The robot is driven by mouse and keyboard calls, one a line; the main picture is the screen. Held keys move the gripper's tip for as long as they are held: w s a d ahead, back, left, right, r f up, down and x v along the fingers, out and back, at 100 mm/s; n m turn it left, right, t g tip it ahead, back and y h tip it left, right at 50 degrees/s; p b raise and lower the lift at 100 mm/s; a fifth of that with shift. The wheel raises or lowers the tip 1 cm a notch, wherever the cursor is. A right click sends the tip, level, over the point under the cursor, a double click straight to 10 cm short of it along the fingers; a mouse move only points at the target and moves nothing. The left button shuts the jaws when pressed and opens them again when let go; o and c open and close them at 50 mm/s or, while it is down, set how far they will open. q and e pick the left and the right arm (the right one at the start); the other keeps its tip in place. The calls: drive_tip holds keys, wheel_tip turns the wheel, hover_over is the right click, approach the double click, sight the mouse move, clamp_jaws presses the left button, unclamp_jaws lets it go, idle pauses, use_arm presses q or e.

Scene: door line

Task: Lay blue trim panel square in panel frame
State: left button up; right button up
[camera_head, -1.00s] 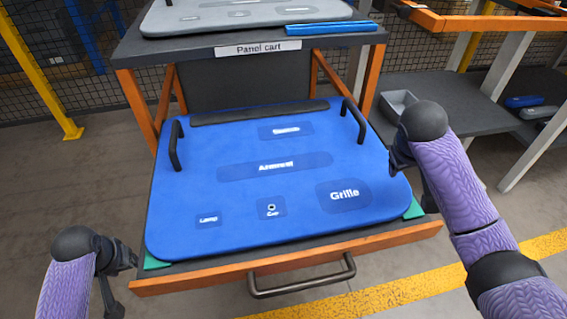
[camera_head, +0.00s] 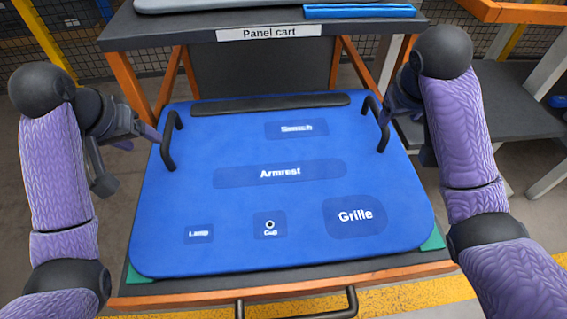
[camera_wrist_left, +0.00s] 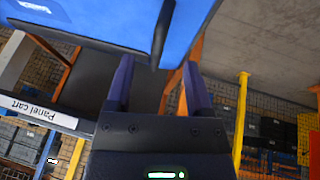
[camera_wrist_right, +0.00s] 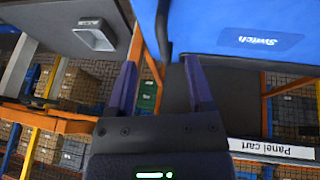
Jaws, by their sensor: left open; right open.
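The blue trim panel (camera_head: 230,215) lies on the cart's pull-out shelf, with label patches such as Armrest and Grille facing up. It has a black left handle (camera_head: 168,140) and a black right handle (camera_head: 379,125). Green corner pieces (camera_head: 434,238) show at its front corners; whether it sits square is hard to tell. My left gripper (camera_head: 150,138) is open beside the left handle, which shows between its fingers in the left wrist view (camera_wrist_left: 160,40). My right gripper (camera_head: 394,112) is open at the right handle, which shows between its fingers in the right wrist view (camera_wrist_right: 162,35).
The panel cart (camera_head: 170,35) stands behind, with a grey panel and a blue bar (camera_head: 360,11) on top. An orange-edged shelf front with a dark pull handle (camera_head: 297,308) is nearest me. A grey side table (camera_head: 490,125) stands at the right.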

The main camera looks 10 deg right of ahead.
sight(162, 152)
use_arm(q)
drive_tip(key=x, duration=1)
drive_tip(key=shift+s+a+f, duration=0.1)
use_arm(e)
drive_tip(key=x, duration=1)
drive_tip(key=shift+s, duration=0.1)
use_arm(q)
drive_tip(key=c, duration=0.9)
use_arm(e)
drive_tip(key=c, duration=0.9)
use_arm(q)
clamp_jaws()
use_arm(e)
clamp_jaws()
drive_tip(key=shift+r, duration=0.1)
